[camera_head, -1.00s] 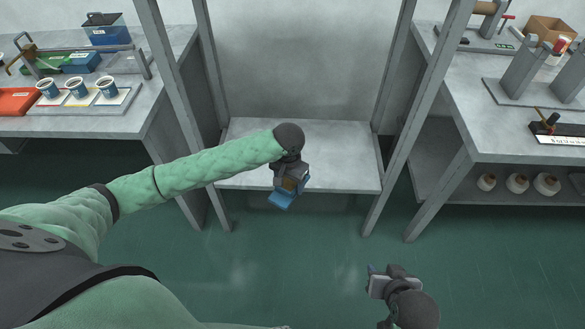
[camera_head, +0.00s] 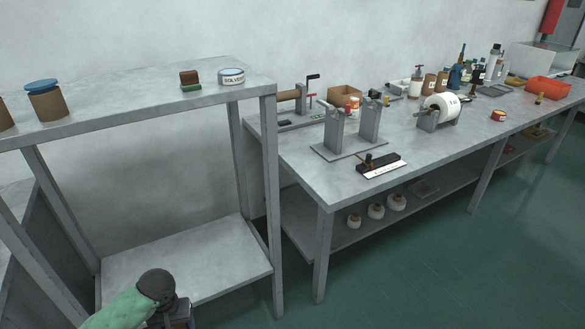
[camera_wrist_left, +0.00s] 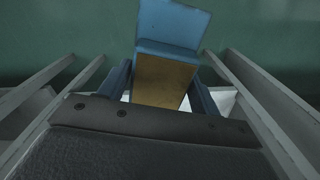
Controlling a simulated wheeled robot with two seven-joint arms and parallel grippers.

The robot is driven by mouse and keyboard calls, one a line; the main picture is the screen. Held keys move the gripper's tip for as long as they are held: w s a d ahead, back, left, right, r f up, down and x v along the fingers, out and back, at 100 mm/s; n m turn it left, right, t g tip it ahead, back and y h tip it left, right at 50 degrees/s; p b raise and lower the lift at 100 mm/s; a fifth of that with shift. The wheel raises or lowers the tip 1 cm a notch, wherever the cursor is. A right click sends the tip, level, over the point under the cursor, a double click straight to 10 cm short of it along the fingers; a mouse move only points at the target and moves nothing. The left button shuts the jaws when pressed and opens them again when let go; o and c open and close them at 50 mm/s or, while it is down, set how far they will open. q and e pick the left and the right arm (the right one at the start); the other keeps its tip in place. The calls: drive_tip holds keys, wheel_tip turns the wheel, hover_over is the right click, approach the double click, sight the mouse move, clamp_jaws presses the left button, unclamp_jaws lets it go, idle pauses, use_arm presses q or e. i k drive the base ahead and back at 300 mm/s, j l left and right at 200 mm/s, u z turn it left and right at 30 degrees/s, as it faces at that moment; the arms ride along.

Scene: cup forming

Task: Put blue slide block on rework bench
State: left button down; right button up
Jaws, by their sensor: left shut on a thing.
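The blue slide block (camera_wrist_left: 172,24) is in the left wrist view, with a blue upper part and a tan-brown face below it. My left gripper (camera_wrist_left: 161,90) is shut on it, one finger on each side. In the head view my left gripper (camera_head: 172,315) is at the bottom edge, in front of the low shelf of the grey rack, and mostly cut off. The block is hardly visible there. My right gripper is out of view. A long grey bench (camera_head: 300,165) stands to the right; I cannot tell whether it is the rework bench.
The grey rack's top shelf (camera_head: 140,98) holds a solvent tin (camera_head: 231,77) and a blue-lidded jar (camera_head: 46,100). Its low shelf (camera_head: 215,262) is bare. The long bench carries a twin-post stand (camera_head: 350,145), a white roll (camera_head: 440,108) and several bottles. Green floor is open at lower right.

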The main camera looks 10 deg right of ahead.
sight(513, 108)
drive_tip(key=k+l+z, duration=0.1)
drive_tip(key=k+z, duration=0.3)
drive_tip(key=l+z, duration=0.2)
drive_tip(key=z, duration=0.2)
drive_tip(key=i+l+z, duration=0.15)
drive_tip(key=z, duration=0.25)
drive_tip(key=i+l, duration=1.3)
drive_tip(key=l, duration=0.15)
drive_tip(key=i+l, duration=1.3)
drive_tip(key=l, duration=0.1)
